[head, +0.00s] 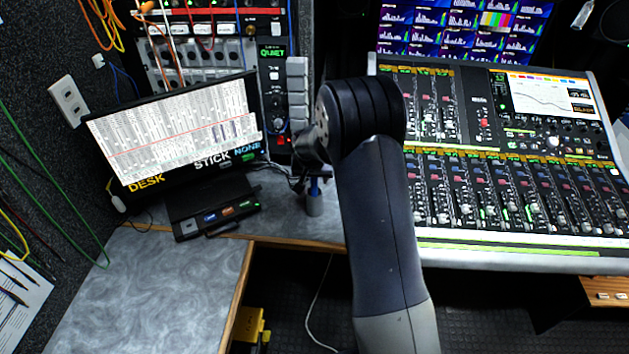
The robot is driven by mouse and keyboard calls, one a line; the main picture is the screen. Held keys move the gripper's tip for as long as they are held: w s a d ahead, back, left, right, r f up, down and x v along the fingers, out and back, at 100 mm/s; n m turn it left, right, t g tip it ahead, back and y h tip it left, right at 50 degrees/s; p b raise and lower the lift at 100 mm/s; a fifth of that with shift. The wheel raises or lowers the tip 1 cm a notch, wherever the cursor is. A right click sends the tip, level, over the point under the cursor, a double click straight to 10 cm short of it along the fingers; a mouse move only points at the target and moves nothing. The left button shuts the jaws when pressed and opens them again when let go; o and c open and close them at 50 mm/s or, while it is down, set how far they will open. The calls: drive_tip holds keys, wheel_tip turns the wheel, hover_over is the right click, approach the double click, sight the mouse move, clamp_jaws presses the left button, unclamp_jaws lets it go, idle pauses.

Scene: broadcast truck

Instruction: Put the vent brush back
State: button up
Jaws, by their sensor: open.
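My own dark arm rises through the middle of the head view and bends over the desk. Its far end is hidden behind its own links, and I cannot make out my gripper's fingers. A small grey cylinder (314,204) stands on the desk just left of the arm, with a narrow blue piece (315,186) upright above it. I cannot tell whether the blue piece is the vent brush. No other thing in view can be made out as a brush.
A monitor (180,135) stands on the grey desk (150,285), with a black button box (215,216) before it. A mixing console (510,195) fills the right. The desk's left front is clear. A yellow object (248,326) and a white cable lie below the desk edge.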

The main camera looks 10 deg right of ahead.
drive_tip(key=b+v, duration=0.1)
drive_tip(key=v, duration=0.7)
drive_tip(key=shift+r, duration=0.2)
drive_tip(key=shift+r, duration=0.1)
idle(1.6)
